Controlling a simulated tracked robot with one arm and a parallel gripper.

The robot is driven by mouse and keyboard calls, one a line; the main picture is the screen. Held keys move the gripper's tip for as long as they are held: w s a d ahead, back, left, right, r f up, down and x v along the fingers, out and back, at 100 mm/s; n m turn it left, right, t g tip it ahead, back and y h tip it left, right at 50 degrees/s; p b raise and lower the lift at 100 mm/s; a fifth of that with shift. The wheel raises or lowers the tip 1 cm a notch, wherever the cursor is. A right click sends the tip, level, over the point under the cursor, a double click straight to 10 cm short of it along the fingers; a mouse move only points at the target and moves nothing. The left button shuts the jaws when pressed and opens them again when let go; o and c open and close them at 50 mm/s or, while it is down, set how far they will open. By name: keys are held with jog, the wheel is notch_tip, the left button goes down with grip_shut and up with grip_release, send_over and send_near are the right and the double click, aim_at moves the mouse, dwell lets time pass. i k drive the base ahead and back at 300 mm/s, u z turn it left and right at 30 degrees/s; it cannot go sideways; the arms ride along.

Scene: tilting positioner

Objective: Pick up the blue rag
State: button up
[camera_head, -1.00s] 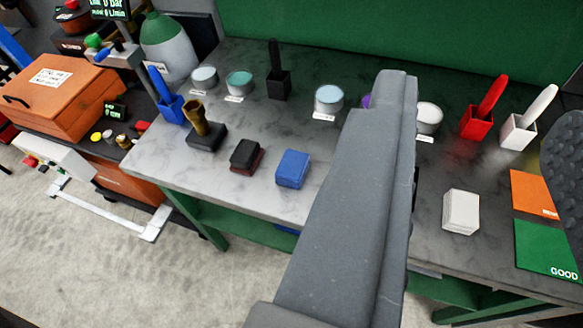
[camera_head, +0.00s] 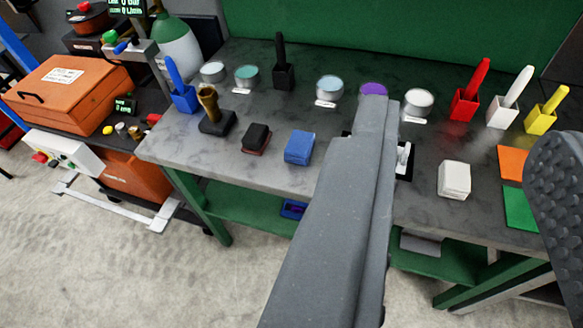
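One long grey finger runs up through the middle of the view, and the other finger's dotted dark pad shows at the right edge. No thing is held between them. The near finger hides part of the bench just right of the blue rag.
A black rag (camera_head: 256,138) and a brass-coloured tool on a dark block (camera_head: 216,123) are left of the blue rag. A white rag (camera_head: 454,179) lies right of the grey finger. Tins and brush holders line the back. An orange box (camera_head: 67,95) stands left of the bench.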

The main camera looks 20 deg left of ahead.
aim_at(300, 146)
jog(key=k, duration=0.95)
jog(key=u, duration=0.7)
jog(key=i, duration=2.05)
jog(key=z, duration=0.7)
